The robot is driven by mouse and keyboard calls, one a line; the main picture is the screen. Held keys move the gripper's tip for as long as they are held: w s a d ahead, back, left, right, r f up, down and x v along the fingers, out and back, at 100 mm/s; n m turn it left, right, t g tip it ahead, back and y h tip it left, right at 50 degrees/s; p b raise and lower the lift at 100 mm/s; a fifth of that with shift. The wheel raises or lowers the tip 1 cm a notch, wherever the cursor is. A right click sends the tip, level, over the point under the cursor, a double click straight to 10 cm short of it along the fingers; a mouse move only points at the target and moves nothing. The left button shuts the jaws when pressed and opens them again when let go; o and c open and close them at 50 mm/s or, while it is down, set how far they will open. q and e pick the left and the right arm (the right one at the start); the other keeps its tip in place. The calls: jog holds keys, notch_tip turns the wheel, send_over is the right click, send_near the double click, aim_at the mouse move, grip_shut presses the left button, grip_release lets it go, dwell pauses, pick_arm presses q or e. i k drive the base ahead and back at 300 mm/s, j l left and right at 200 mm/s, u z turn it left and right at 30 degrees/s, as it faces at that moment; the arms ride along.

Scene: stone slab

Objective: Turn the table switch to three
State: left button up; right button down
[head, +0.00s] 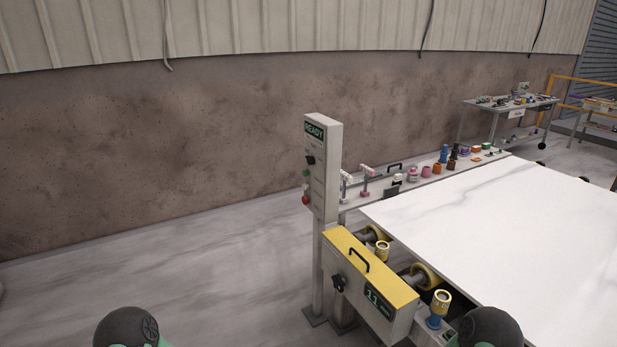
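A black rotary knob (338,283) sits on the front face of the yellow-topped grey box (345,257) at the table's near left corner. Beside it on the same box is a dark green display (378,301) that seems to read 11. A second black knob (310,160) is on the upright control post (328,170), under a green READY sign (315,130). The pictures do not settle which knob is the table switch, and the marks around both are too small to read. Neither gripper is in view; only dark rounded parts of my arms show at the bottom edge.
A white stone slab (500,220) lies on the table at right. A rail of coloured tools (440,170) runs along its back edge. Yellow rollers (425,276) and a yellow-blue cylinder (438,308) are near the box. The floor (180,260) to the left is clear.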

aim_at(311, 161)
jog(key=i+j+z, duration=0.1)
jog(key=i+j, duration=0.55)
jog(key=i+j+z, duration=0.1)
jog(key=i+j, duration=0.55)
jog(key=j, duration=0.2)
